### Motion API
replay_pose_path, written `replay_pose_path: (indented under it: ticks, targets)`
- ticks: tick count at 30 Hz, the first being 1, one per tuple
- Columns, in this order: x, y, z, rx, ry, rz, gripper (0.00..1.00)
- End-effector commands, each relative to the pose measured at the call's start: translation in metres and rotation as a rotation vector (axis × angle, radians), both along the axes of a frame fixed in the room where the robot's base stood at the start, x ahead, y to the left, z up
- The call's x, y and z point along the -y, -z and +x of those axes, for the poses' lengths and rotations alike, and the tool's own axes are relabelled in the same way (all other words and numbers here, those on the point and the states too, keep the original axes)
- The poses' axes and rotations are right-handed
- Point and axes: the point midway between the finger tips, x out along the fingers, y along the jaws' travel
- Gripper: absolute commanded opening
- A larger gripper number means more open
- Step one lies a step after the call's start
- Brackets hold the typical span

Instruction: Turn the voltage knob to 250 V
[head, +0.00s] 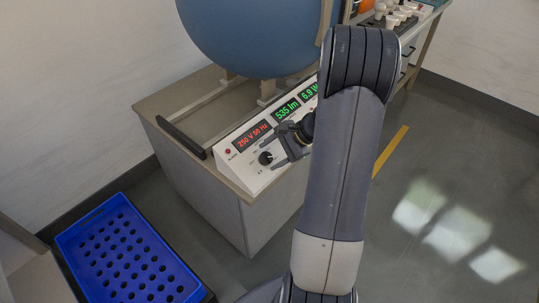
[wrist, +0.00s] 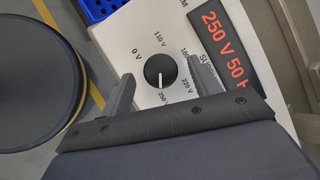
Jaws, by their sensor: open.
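The black round voltage knob (wrist: 160,70) sits on the white sloped panel, ringed by marks for 0 V, 110 V, 180, 220 V and 250. Its white pointer line aims at the 250 mark. It also shows in the head view (head: 265,158). The red display (wrist: 224,42) reads 250 V 50 H, cut off at the picture edge; in the head view the display (head: 251,136) reads 250 V 50 Hz. My gripper (wrist: 161,67) is open, with one finger on each side of the knob and visible gaps between. In the head view my gripper (head: 273,152) is at the panel.
Green displays (head: 286,109) sit farther along the panel. A large blue sphere (head: 250,35) stands behind it on the bench. A black handle bar (head: 181,137) is at the bench's left. A blue perforated crate (head: 125,250) lies lower left. Floor at right is clear.

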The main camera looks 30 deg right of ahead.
Motion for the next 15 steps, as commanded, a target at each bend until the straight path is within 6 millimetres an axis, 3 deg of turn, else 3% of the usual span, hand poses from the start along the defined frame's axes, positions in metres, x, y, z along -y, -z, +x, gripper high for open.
replay_pose_path:
  ticks: [9,15]
  targets:
    - [0.038,-0.048,-0.023,0.002,0.004,-0.002,0.59]
    - [0.051,-0.065,-0.033,0.0,0.002,-0.001,0.59]
